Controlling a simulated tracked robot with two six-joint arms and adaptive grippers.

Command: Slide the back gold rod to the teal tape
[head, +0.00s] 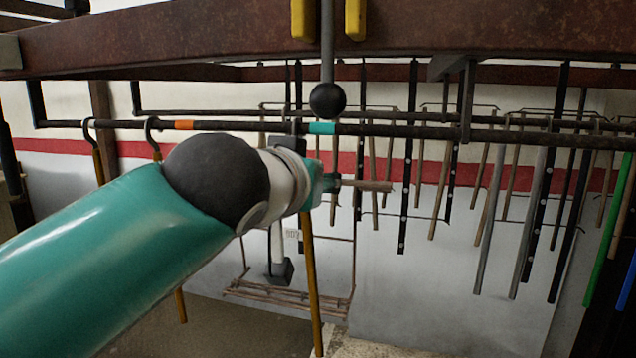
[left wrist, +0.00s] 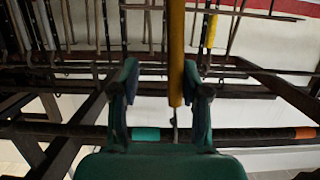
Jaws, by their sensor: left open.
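A gold rod (head: 312,285) hangs from the dark rail (head: 400,131), its top just left of the teal tape (head: 322,128) in the head view. In the left wrist view a gold rod (left wrist: 176,55) stands between the fingers of my open left gripper (left wrist: 160,75), closer to the right finger; its hook meets the rail just right of the teal tape (left wrist: 146,134). The left gripper (head: 328,184) is below the rail, and my arm hides the rod's upper part. Two more gold rods (head: 157,156) (head: 98,165) hang further left. My right gripper is out of view.
Orange tape (head: 184,125) marks the rail further left. A grey stem with a black ball (head: 327,100) hangs before the rail, close above the teal tape. A rusty beam (head: 450,30) crosses above. Several grey, black and wooden rods (head: 490,210) hang at right.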

